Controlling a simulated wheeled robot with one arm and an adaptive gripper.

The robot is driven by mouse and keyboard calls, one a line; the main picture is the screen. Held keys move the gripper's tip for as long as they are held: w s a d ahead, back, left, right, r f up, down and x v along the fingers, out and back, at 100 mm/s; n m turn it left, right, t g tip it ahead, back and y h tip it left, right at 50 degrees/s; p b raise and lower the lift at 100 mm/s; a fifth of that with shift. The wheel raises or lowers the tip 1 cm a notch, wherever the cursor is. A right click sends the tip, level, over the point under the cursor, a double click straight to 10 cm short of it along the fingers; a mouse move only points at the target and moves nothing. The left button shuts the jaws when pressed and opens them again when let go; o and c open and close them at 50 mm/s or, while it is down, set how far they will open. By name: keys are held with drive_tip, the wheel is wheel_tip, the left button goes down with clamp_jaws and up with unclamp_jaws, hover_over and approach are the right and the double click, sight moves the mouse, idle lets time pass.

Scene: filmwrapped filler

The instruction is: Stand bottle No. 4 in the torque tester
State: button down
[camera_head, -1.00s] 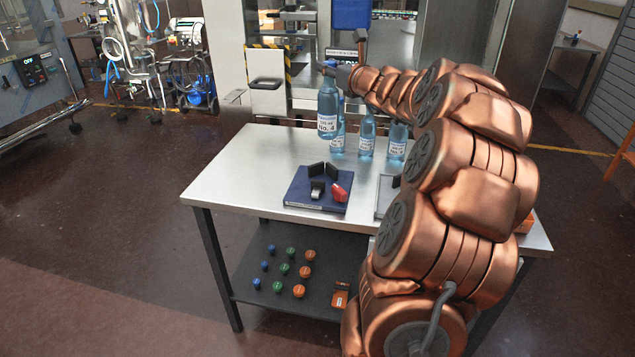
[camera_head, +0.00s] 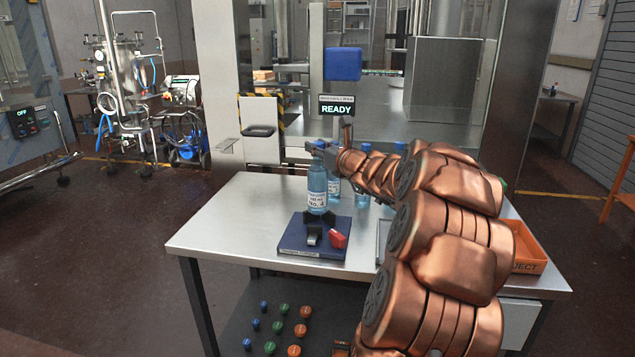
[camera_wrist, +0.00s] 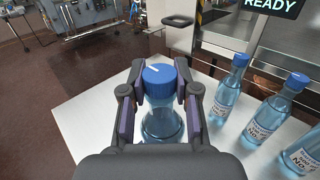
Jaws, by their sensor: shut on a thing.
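Bottle No. 4 (camera_head: 317,188) is clear blue with a blue cap and a white label. It is upright, over the back part of the torque tester (camera_head: 313,240), a dark blue plate with black jaws, a small grey part and a red part. Whether its base touches the tester I cannot tell. My gripper (camera_wrist: 159,88) is shut on the bottle just below its cap (camera_wrist: 159,73).
Several similar bottles stand behind and to the right, one here (camera_wrist: 227,88). A display reading READY (camera_head: 337,108) stands behind the table (camera_head: 222,225). An orange reject bin (camera_head: 528,247) is at the right. Coloured caps (camera_head: 283,310) lie on the lower shelf. The table's left side is clear.

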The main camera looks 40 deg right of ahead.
sight(322, 168)
drive_tip(key=shift+f, duration=2.65)
drive_tip(key=shift+f, duration=0.15)
drive_tip(key=c, duration=0.9)
unclamp_jaws()
drive_tip(key=shift+o, duration=0.2)
drive_tip(key=s+a+b, duration=0.1)
drive_tip(key=s+a, duration=0.1)
drive_tip(key=s, duration=1)
drive_tip(key=shift+w+a, duration=0.1)
